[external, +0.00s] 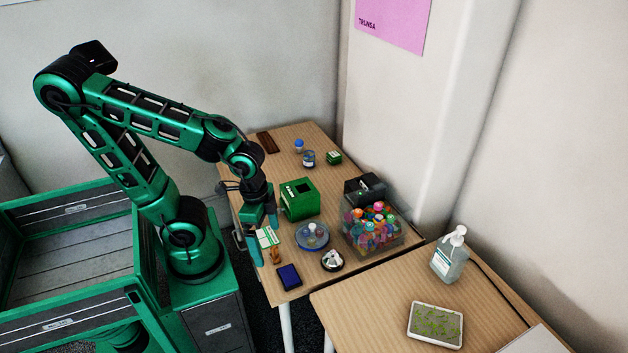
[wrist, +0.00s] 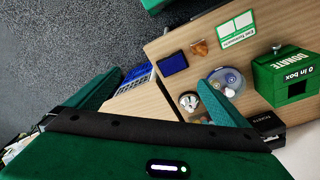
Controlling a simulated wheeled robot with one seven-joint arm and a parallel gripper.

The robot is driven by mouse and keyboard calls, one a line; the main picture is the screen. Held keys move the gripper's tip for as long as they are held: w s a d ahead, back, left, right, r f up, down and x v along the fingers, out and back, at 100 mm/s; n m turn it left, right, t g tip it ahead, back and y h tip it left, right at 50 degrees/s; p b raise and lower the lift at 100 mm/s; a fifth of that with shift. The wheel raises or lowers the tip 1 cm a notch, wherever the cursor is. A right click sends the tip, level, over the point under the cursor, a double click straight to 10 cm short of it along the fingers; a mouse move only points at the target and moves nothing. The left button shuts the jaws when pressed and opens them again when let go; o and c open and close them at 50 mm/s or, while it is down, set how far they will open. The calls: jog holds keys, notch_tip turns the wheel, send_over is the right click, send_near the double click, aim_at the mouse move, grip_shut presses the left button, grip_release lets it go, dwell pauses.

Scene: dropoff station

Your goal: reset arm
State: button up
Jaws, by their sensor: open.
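My gripper (external: 264,231) hangs at the end of my green arm over the left edge of the wooden table (external: 290,137) in the external view. In the wrist view its two green fingers (wrist: 157,98) are spread wide apart with nothing between them but table and floor further below. It is open and empty. The arm is bent, with its elbow high above my base. A green and white card (external: 268,237) lies on the table beside the fingers, partly hidden by them.
Near the gripper are a green box (external: 299,199), a round clear dish (external: 312,236), a blue pad (external: 289,276) and a small round container (external: 332,260). A bin of colourful items (external: 371,228) stands further right. A sanitizer bottle (external: 449,258) and a tray (external: 436,325) are on the nearer table.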

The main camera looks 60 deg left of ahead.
jog(key=shift+n+g+y, duration=0.3)
jog(key=shift+n+y, duration=0.1)
jog(key=shift+y, duration=0.2)
jog(key=s+a, duration=0.1)
jog(key=s, duration=0.1)
jog(key=s+a+r, duration=0.1)
jog(key=s+a, duration=0.1)
jog(key=shift+a+r, duration=0.15)
jog(key=shift+a, duration=0.1)
